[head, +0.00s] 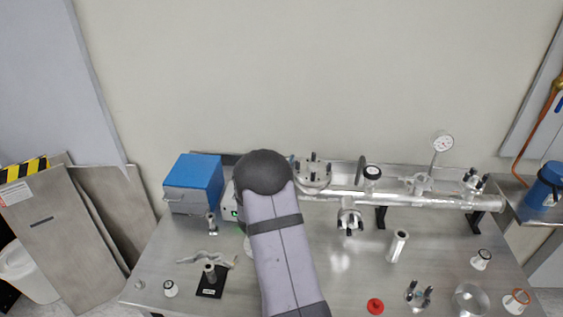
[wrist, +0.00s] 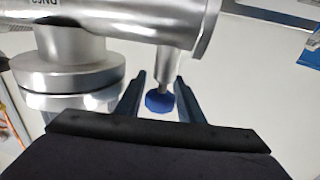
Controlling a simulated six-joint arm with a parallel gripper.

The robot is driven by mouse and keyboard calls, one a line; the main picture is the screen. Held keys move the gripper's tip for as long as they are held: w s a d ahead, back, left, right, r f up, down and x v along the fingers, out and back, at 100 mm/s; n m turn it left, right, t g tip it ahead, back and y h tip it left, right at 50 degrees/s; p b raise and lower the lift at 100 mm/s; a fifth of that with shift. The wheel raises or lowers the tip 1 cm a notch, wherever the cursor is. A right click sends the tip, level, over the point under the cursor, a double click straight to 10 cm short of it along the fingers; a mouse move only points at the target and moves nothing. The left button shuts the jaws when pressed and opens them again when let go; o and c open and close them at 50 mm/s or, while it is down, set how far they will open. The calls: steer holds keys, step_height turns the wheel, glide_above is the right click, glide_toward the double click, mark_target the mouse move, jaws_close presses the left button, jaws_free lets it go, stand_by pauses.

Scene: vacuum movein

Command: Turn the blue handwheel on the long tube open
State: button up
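The blue handwheel (wrist: 159,102) sits at the end of a short metal stem (wrist: 172,70) coming off a thick silver tube in the wrist view. My gripper (wrist: 160,77) is open, with one dark finger on each side of the handwheel. A gap shows on both sides of it, and I see no contact. In the head view the long tube (head: 430,202) runs along the back of the table. My arm covers its left part there, and the gripper and handwheel are hidden behind the arm.
A blue box (head: 194,182) stands left of my arm. A pressure gauge (head: 442,142) and several fittings rise from the tube. Loose parts lie in front, including a metal cylinder (head: 397,246) and a red cap (head: 375,306). In the wrist view a wide flange (wrist: 68,72) is close on the left.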

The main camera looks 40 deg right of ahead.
steer(key=shift+f, duration=0.1)
steer(key=shift+s+a+b, duration=0.35)
steer(key=shift+a, duration=0.25)
steer(key=b+v, duration=0.1)
steer(key=v, duration=0.5)
steer(key=shift+b, duration=0.35)
